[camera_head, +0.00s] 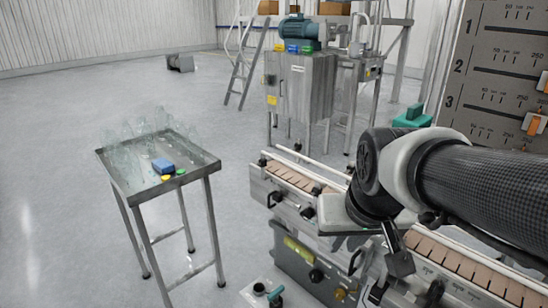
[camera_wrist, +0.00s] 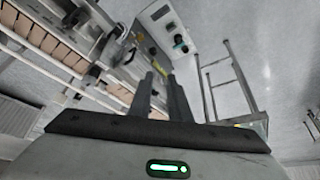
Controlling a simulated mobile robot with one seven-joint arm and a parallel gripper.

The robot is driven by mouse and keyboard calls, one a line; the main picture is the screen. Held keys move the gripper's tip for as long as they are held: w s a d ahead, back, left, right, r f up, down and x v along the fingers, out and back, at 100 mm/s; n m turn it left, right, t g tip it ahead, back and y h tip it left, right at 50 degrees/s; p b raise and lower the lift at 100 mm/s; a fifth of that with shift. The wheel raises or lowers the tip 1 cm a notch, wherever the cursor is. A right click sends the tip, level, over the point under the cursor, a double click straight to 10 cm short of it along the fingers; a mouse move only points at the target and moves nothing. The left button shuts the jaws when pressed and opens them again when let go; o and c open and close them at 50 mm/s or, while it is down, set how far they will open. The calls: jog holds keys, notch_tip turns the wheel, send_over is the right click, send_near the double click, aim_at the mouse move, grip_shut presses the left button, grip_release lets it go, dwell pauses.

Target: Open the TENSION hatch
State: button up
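No lettering reading TENSION is legible, so I cannot tell which part is that hatch. Under the conveyor (camera_head: 283,187) is a grey cabinet (camera_head: 290,266) with a yellow-green strip, a black knob (camera_head: 316,275) and a dark handle (camera_head: 355,262). My arm reaches in from the right, with my gripper in front of the conveyor and partly hiding it. In the wrist view, the two dark fingers of my gripper (camera_wrist: 159,76) are apart with nothing between them. The conveyor (camera_wrist: 62,48) runs at upper left there.
A pale box with a teal knob (camera_head: 275,295) is at the bottom edge. A filler machine (camera_head: 303,85) stands behind. Floor between table and conveyor is clear.

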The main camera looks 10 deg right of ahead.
jog(key=w+d+f+m, duration=0.2)
jog(key=w+d+f, duration=0.3)
jog(key=w+f, duration=0.15)
jog(key=g, duration=0.1)
send_near(352, 265)
jog(key=shift+m+h, duration=0.3)
jog(key=shift+h, duration=0.2)
jog(key=b+x, duration=0.1)
jog(key=x, duration=0.2)
jog(key=b+x, duration=0.1)
jog(key=x, duration=0.3)
jog(key=b+x, duration=0.2)
jog(key=x, duration=0.2)
jog(key=shift+w+a+f, duration=0.1)
jog(key=shift+a+f, duration=0.05)
jog(key=shift+a, duration=0.25)
grip_shut()
